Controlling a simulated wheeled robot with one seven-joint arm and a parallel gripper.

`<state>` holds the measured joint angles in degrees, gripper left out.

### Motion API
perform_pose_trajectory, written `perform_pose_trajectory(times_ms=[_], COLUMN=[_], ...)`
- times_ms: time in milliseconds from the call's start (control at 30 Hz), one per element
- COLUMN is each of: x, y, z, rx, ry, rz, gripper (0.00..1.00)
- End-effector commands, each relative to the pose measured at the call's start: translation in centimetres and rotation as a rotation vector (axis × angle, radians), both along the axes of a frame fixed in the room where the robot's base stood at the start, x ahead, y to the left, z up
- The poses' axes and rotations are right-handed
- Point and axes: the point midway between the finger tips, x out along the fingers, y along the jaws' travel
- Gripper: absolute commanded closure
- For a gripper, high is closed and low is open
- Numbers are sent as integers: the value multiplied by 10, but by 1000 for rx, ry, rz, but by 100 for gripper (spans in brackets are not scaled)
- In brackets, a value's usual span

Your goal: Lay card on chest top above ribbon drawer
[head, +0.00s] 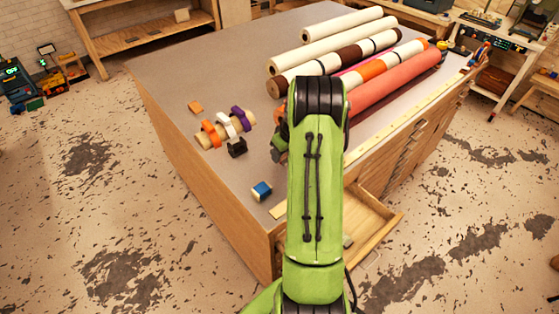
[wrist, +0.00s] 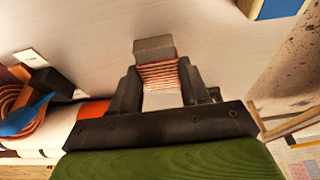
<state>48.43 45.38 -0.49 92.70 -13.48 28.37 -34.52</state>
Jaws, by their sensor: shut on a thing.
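My gripper (wrist: 160,80) is closed on a small grey piece (wrist: 153,47) with a red-and-white striped band across it, which looks like the card wound with ribbon. It stands between the dark fingers, in front of the pale chest top; I cannot tell whether it touches the top. In the head view my green arm hides the gripper and the card. The chest (head: 190,75) has a broad grey top. One drawer (head: 385,232) is pulled open at its near right side; my arm hides part of it.
A blue-and-tan block (head: 262,190) stands near the chest's front corner. Ribbon rolls on a rod (head: 225,128), a black block (head: 237,148) and an orange piece (head: 195,107) lie to the left. Long rolls (head: 345,55) cover the back right.

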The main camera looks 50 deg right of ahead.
Motion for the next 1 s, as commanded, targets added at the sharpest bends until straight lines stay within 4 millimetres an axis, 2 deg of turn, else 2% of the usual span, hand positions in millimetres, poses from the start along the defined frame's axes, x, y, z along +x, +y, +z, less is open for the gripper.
perform_pose_trajectory(times_ms=[200,567,600,700,733,1000], x=[0,0,0,0,0,0], y=[1,0,0,0,0,0], z=[-35,-41,-40,-39,-39,-38], rx=[3,0,0,0,0,0], ry=[2,0,0,0,0,0], rz=[0,0,0,0,0,0], gripper=[84,84,48,33,29,29])
